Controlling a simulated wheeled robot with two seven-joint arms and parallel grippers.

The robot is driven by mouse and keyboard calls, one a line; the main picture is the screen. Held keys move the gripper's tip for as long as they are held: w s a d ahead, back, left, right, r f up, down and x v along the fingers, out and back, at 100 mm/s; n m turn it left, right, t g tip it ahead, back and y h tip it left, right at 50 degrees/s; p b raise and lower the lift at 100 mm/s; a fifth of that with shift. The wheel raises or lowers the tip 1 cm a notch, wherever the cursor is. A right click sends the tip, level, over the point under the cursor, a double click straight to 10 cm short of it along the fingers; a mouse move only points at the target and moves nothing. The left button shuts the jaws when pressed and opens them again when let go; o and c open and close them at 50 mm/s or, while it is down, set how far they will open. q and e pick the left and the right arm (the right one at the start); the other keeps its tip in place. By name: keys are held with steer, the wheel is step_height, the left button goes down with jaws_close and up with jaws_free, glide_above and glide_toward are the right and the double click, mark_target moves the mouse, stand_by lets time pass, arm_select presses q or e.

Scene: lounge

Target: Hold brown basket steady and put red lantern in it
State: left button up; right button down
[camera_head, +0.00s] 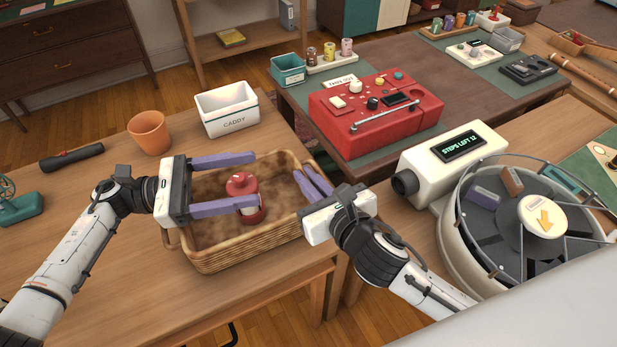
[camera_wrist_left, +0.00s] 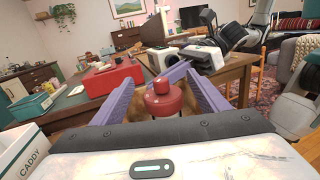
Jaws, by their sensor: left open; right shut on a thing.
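The brown basket (camera_head: 212,259) is a woven rectangular tray on the wooden table. The red lantern (camera_head: 243,187) stands upright inside it; it also shows in the left wrist view (camera_wrist_left: 163,98), between the fingers. My left gripper (camera_head: 246,180) is open, with its purple fingers spread on either side of the lantern and over the basket. My right gripper (camera_head: 308,182) is shut on the basket's right rim. The lantern's lower part is partly hidden by a left finger.
A red control box (camera_head: 375,112) is on the far table. A white machine with a round carousel (camera_head: 529,222) is at the right.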

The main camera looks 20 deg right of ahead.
steer(key=shift+w+a+f, duration=0.1)
steer(key=shift+w+f, duration=0.2)
arm_select(q)
steer(key=w+a, duration=0.1)
steer(key=a, duration=1.1)
steer(key=shift+w+f, duration=0.3)
steer(key=shift+w, duration=0.1)
steer(key=shift+d+r, duration=0.1)
arm_select(e)
steer(key=c, duration=1.8)
jaws_free()
steer(key=shift+c, duration=0.2)
steer(key=shift+r, duration=0.1)
steer(key=shift+s, duration=0.1)
steer(key=v, duration=1.1)
steer(key=shift+s, duration=0.4)
steer(key=shift+r, duration=0.1)
